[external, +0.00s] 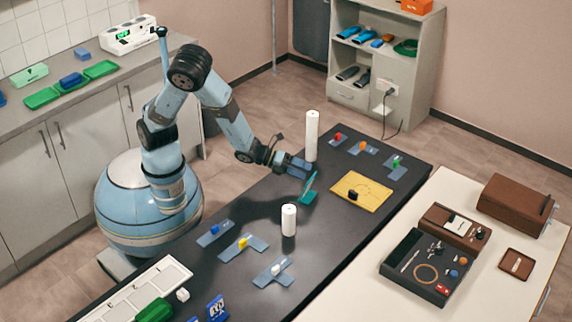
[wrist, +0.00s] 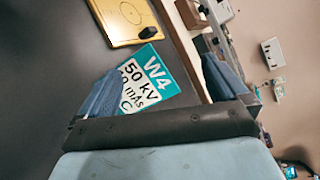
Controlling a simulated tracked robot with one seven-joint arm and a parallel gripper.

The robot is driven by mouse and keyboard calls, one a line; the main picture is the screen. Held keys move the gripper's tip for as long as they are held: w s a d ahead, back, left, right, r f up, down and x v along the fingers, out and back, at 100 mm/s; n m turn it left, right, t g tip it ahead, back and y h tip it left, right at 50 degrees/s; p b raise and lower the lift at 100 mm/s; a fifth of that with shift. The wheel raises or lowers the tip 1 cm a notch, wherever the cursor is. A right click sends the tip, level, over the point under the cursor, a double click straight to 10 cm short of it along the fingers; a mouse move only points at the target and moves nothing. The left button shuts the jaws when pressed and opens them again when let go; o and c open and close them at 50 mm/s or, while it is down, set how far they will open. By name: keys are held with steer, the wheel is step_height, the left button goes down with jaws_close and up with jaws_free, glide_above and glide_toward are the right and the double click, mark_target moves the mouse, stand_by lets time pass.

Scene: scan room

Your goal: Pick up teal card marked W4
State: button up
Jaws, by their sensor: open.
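In the wrist view, the card (wrist: 152,72) shows "W4" on a teal band and "50 kV" on white. My gripper (external: 306,166) is just above and beside the card. In the wrist view, my gripper (wrist: 163,82) is open, with blue fingers on either side of the card. The card's lower part is hidden by the gripper body, and contact with the fingers cannot be told.
A tall white cylinder (external: 311,136) stands behind the gripper, and a shorter one (external: 289,220) stands in front. A yellow board (external: 374,196) with a black piece lies right of the card. Blue plates with coloured pieces (external: 243,245) lie along the black table.

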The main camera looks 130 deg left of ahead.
mark_target(308, 187)
steer(key=w+f+m+t+h, duration=0.1)
steer(key=w+m+t, duration=0.1)
steer(key=m, duration=0.5)
steer(key=w+a+f+m+t+h, duration=0.1)
steer(key=w+m+t+h, duration=0.1)
steer(key=m, duration=0.6)
steer(key=shift+w+a+t, duration=0.2)
steer(key=shift+w+t, duration=0.3)
steer(key=shift+w, duration=0.6)
steer(key=c, duration=1.1)
